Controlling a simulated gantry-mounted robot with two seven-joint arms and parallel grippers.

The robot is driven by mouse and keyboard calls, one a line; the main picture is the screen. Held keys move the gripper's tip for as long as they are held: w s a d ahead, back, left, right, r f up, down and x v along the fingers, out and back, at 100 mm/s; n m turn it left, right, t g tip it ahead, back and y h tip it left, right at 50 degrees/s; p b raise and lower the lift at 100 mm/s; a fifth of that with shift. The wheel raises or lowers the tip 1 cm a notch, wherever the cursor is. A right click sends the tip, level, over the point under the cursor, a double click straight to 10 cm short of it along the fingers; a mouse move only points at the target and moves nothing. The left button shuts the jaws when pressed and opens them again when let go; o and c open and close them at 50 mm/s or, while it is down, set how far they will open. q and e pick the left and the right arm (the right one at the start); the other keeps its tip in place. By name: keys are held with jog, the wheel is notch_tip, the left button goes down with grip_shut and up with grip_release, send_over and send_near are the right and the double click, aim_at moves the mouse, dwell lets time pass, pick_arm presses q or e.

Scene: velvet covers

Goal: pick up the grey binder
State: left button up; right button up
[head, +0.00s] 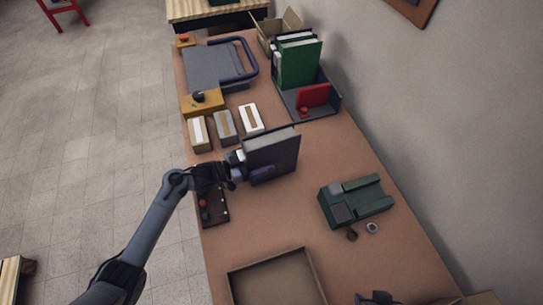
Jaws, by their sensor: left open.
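The grey binder (273,153) stands upright near the middle of the table. My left gripper (248,165) is at the binder's left end, with its jaws open. One finger shows in front of the binder's near face; the other is at its left edge and partly hidden, so contact cannot be told. A dark piece at the bottom edge looks like part of my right gripper (377,298); its jaws cannot be made out.
Several small boxes (225,124) stand behind the gripper. A dark organizer (329,107) holds a green binder (298,65) by the wall. A green device (355,200) stands right, an open tray (275,282) in front. The table between binder and device is clear.

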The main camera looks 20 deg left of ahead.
pick_arm(q)
jog(key=c, duration=0.5)
pick_arm(e)
jog(key=shift+d, duration=0.1)
pick_arm(q)
jog(key=c, duration=0.9)
jog(key=shift+r, duration=0.2)
